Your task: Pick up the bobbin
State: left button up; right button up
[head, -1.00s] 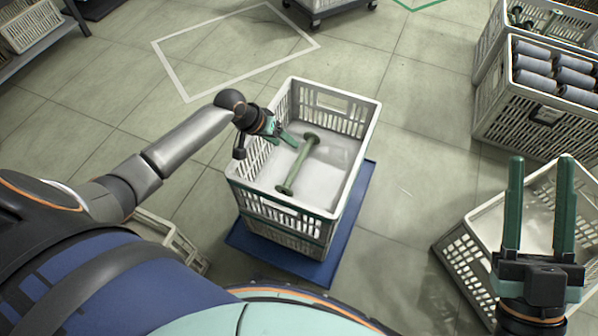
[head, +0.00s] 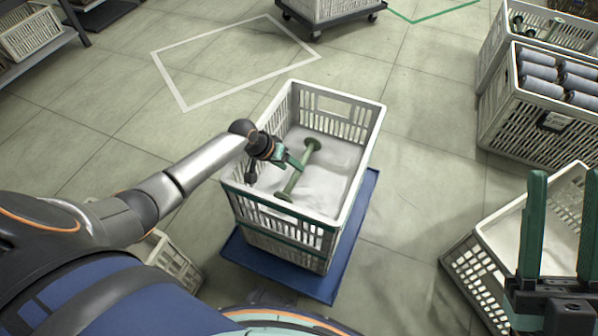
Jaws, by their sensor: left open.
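The green bobbin (head: 293,182), a thin shaft with a round flange at each end, lies slantwise inside the white slatted crate (head: 366,143) in the middle of the head view. My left gripper (head: 294,163) reaches into the crate from the left. Its green fingers are open and at the middle of the bobbin's shaft, overlapping it in the picture. I cannot tell whether they touch it or straddle it. My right gripper (head: 564,178) is open and empty at the lower right, its fingers pointing up, in front of another white crate.
The bobbin's crate stands on a blue base (head: 351,232). A pale crate (head: 487,279) is at the lower right. A crate of grey-blue spools (head: 541,133) stands at the upper right. A wheeled dolly (head: 331,22) is at the back. The floor between is clear.

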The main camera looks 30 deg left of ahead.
aim_at(296, 171)
pick_arm(q)
jog(key=b+x, duration=0.1)
jog(key=x, duration=0.2)
jog(key=shift+f, duration=0.1)
jog(key=shift+w+d+f+b, duration=0.1)
jog(key=shift+w+f+b, duration=0.05)
jog(key=shift+f+b, duration=0.15)
jog(key=shift+r, duration=0.1)
pick_arm(e)
jog(key=f, duration=0.2)
jog(key=shift+w+a+f, duration=0.1)
jog(key=shift+a+f, duration=0.1)
jog(key=shift+f, duration=0.1)
pick_arm(q)
grip_shut()
pick_arm(e)
jog(key=shift+r, duration=0.1)
